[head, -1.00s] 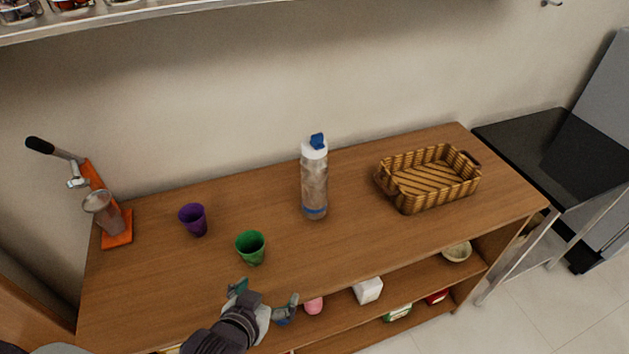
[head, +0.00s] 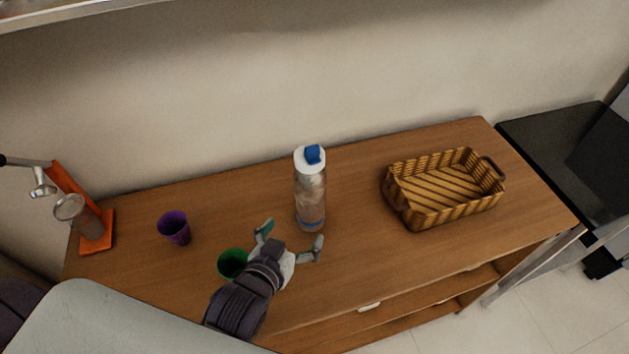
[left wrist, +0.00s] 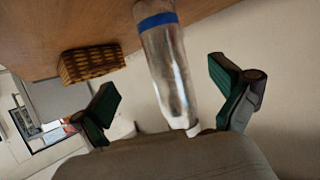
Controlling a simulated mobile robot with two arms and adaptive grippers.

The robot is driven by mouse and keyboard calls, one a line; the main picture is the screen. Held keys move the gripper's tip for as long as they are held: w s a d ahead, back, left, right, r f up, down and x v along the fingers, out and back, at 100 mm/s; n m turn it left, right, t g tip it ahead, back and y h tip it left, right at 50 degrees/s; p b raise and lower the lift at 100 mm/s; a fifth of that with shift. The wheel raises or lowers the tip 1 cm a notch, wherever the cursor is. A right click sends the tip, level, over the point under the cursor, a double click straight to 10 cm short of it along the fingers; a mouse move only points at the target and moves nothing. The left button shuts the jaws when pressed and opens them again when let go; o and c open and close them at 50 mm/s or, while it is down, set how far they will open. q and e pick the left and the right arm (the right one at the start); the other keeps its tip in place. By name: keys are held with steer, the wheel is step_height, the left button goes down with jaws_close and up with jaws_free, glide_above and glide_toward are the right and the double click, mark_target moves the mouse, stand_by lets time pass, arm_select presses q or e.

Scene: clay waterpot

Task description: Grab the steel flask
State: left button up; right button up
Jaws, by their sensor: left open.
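The steel flask (head: 311,198) stands upright on the wooden counter in the head view, with a white cap, a blue lid tab and a blue band near its base. My left gripper (head: 291,239) is open and empty, just in front of the flask, with its fingers pointing towards it. In the left wrist view the flask (left wrist: 168,70) appears between the two spread fingers of my left gripper (left wrist: 168,98), apart from both. Its top end is partly hidden by the gripper body. My right gripper is not in view.
A green cup (head: 232,263) stands close beside my left gripper, partly hidden by it. A purple cup (head: 174,228) and an orange-based press (head: 97,232) stand further left. A wicker basket (head: 443,187) sits right of the flask. The counter (head: 350,230) between flask and basket is clear.

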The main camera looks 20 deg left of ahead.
mark_target(305, 213)
arm_select(q)
steer(key=x, duration=0.5)
steer(key=shift+w+p, duration=0.2)
steer(key=shift+p, duration=0.2)
steer(key=x, duration=0.2)
steer(key=p+x, duration=0.1)
steer(key=shift+w+a, duration=0.1)
steer(key=shift+a, duration=0.2)
steer(key=shift+p+x, duration=0.3)
steer(key=shift+x, duration=0.9)
steer(key=shift+w+f, duration=0.25)
steer(key=shift+f, duration=0.2)
steer(key=shift+s, duration=0.1)
steer(key=shift+c, duration=0.3)
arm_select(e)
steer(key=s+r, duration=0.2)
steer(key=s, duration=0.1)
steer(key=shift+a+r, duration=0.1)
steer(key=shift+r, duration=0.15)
arm_select(q)
steer(key=shift+r, duration=0.1)
steer(key=shift+c, duration=1.4)
steer(key=c, duration=1.3)
steer(key=shift+r, duration=0.1)
steer(key=shift+c, duration=1.2)
